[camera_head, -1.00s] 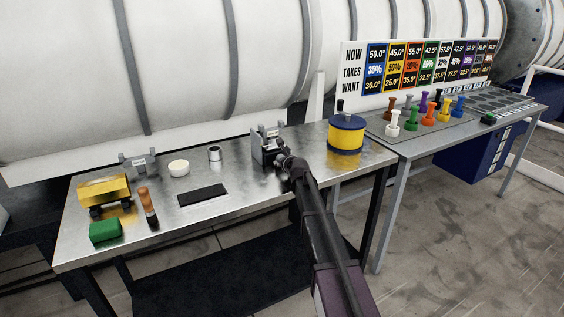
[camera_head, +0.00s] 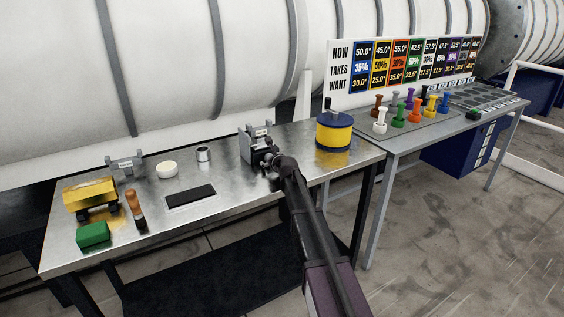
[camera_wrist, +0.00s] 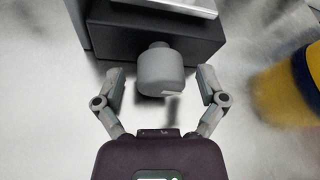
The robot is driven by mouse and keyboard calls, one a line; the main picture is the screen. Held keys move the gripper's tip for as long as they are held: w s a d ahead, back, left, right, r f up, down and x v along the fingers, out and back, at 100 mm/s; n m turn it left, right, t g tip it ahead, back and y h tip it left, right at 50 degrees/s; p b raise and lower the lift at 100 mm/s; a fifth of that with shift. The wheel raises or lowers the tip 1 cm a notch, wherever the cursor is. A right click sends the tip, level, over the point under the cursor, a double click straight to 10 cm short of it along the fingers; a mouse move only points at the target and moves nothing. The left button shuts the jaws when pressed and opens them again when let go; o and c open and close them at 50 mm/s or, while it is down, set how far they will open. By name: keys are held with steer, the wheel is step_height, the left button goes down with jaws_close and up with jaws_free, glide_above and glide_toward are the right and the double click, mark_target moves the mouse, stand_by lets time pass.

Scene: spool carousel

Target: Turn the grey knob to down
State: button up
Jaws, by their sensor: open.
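The grey knob (camera_wrist: 160,70) shows in the wrist view, on the front of a dark box (camera_wrist: 205,33). It has a small pale mark near its lower edge. My gripper (camera_wrist: 162,72) is open, with one finger to the left and one to the right of the knob; a gap shows on each side. In the head view my gripper (camera_head: 270,168) is at the front of the grey device (camera_head: 255,143) on the steel bench, and my arm hides the knob there.
A yellow and blue drum (camera_head: 334,131) stands right of the device. A black mat (camera_head: 190,196), a metal cup (camera_head: 203,154) and a white round dish (camera_head: 167,169) lie to the left. Colored spools (camera_head: 398,117) stand on the right table.

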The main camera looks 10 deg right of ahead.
steer(key=m+g+y, duration=0.1)
steer(key=m+y, duration=0.1)
steer(key=m, duration=0.2)
steer(key=shift+d, duration=0.1)
steer(key=shift+y, duration=0.3)
steer(key=p+v, duration=0.5)
steer(key=v, duration=0.8)
steer(key=shift+s+d+r, duration=0.1)
steer(key=shift+s+r, duration=0.05)
steer(key=shift+s, duration=0.2)
steer(key=s+a+f+n+g, duration=0.3)
steer(key=s+a+f+n, duration=0.1)
steer(key=s+n, duration=0.45)
steer(key=s+a+f+n+g, duration=0.3)
steer(key=s+f+n+g, duration=0.1)
steer(key=s+n, duration=0.4)
steer(key=s+f+n+g+h, duration=0.1)
steer(key=s+n+g, duration=0.1)
steer(key=s+n, duration=0.3)
steer(key=s+f+n+g+h, duration=0.1)
steer(key=s+n+h, duration=0.1)
steer(key=s+n, duration=0.4)
steer(key=s+d+f+n+g+h, duration=0.1)
steer(key=s+n+g+h, duration=0.1)
steer(key=s+n, duration=0.3)
steer(key=shift+s+f+n+g, duration=0.3)
steer(key=shift+s+f+n, duration=0.1)
steer(key=shift+n, duration=0.55)
